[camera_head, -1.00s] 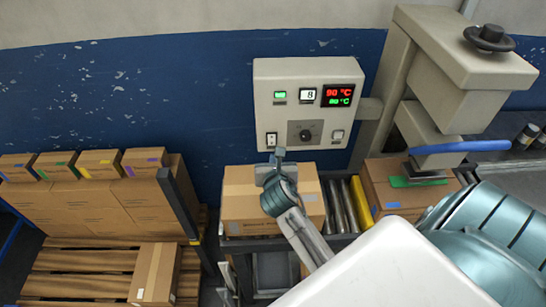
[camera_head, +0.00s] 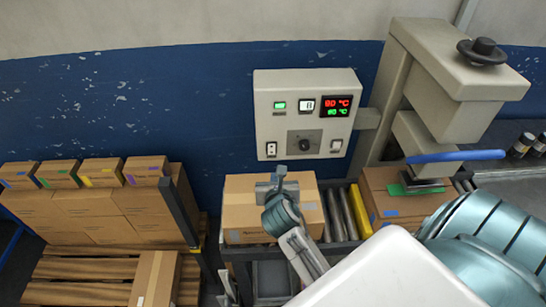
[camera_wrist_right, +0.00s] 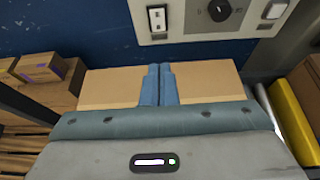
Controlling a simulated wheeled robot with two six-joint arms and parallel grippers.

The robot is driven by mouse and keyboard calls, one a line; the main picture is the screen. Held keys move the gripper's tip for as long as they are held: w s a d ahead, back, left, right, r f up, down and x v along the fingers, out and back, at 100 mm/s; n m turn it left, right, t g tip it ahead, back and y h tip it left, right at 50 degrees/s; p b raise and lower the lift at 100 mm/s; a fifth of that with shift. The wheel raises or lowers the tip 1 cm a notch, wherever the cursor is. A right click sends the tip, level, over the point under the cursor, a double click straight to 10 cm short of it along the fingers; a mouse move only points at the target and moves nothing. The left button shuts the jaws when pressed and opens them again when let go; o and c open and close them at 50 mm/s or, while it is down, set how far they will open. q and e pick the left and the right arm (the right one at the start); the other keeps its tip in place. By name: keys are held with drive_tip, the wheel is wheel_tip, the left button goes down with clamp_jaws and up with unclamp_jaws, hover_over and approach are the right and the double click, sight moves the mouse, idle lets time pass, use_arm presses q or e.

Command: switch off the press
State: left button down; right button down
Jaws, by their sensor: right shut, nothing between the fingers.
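The press (camera_head: 455,95) stands at the right, with a blue handle (camera_head: 455,156) and a green pad (camera_head: 414,187) over a box. Its beige control panel (camera_head: 305,84) is on the blue wall. The panel has a lit green lamp (camera_head: 279,105), lit displays (camera_head: 336,106), a black knob (camera_head: 304,145) and a rocker switch (camera_head: 271,149) at lower left. That switch also shows in the right wrist view (camera_wrist_right: 157,19); its position is too small to tell. My right gripper (camera_head: 279,171) is shut and empty, below the switch and apart from it. My left gripper is out of view.
A carton (camera_head: 244,206) sits on the roller conveyor below the panel, behind my right gripper. Another carton (camera_head: 391,208) is under the press, beyond a yellow bar (camera_head: 360,209). Stacked boxes (camera_head: 70,215) on pallets fill the left. The wall before the panel is clear.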

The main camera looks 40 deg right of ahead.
drive_tip(key=p, duration=0.4)
approach(272, 152)
drive_tip(key=x, duration=0.6)
drive_tip(key=shift+s+a+f, duration=0.1)
drive_tip(key=shift+w+d+f, duration=0.2)
drive_tip(key=shift+w, duration=0.05)
drive_tip(key=shift+w+f, duration=0.1)
drive_tip(key=shift+f, duration=0.05)
drive_tip(key=shift+r, duration=0.25)
